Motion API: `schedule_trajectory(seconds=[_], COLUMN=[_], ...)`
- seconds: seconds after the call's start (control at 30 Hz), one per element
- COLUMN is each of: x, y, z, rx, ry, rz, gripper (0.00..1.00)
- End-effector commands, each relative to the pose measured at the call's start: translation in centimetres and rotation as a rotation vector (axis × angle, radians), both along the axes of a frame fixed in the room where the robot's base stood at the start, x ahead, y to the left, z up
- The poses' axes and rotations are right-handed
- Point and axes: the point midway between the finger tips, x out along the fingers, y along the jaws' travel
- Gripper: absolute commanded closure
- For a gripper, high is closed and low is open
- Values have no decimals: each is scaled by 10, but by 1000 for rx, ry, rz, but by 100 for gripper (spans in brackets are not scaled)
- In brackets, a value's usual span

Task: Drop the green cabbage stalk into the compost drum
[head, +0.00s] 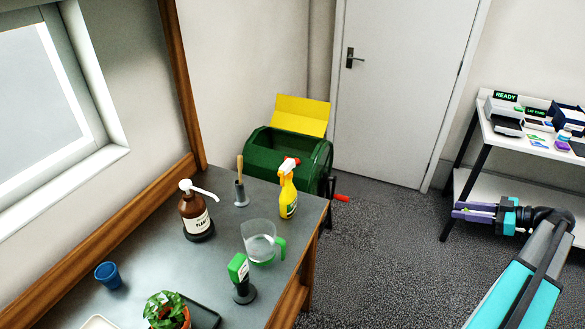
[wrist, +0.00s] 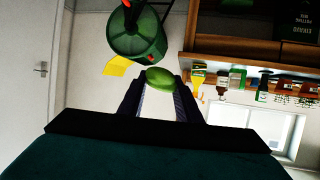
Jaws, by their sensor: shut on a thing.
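The green cabbage stalk (wrist: 160,77) is between the fingertips of my gripper (wrist: 158,84) in the wrist view, and the gripper is shut on it. In the head view my gripper (head: 470,211) is at the right, in front of the white shelf, well to the right of the drum; the stalk is hard to make out there. The compost drum (head: 262,160) is dark green, with its yellow lid (head: 302,116) raised and its top open. The drum also shows in the wrist view (wrist: 137,45), which is upside down, beyond the stalk and apart from it.
A grey workbench (head: 150,255) left of and before the drum holds a spray bottle (head: 288,196), brown pump bottle (head: 194,212), clear jug (head: 258,243) and potted plant (head: 163,308). A white shelf (head: 520,137) stands right. Floor between (head: 385,245) is clear.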

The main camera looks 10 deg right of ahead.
Motion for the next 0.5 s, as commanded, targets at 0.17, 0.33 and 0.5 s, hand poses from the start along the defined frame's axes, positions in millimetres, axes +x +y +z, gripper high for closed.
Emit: schedule_trajectory(seconds=[0.17,0.33,0.5], x=[3,16,39], y=[4,26,68], z=[0,-1,-1], rx=[-1,-2,-7], ry=[1,2,5], rz=[2,12,31], gripper=[90,90,90])
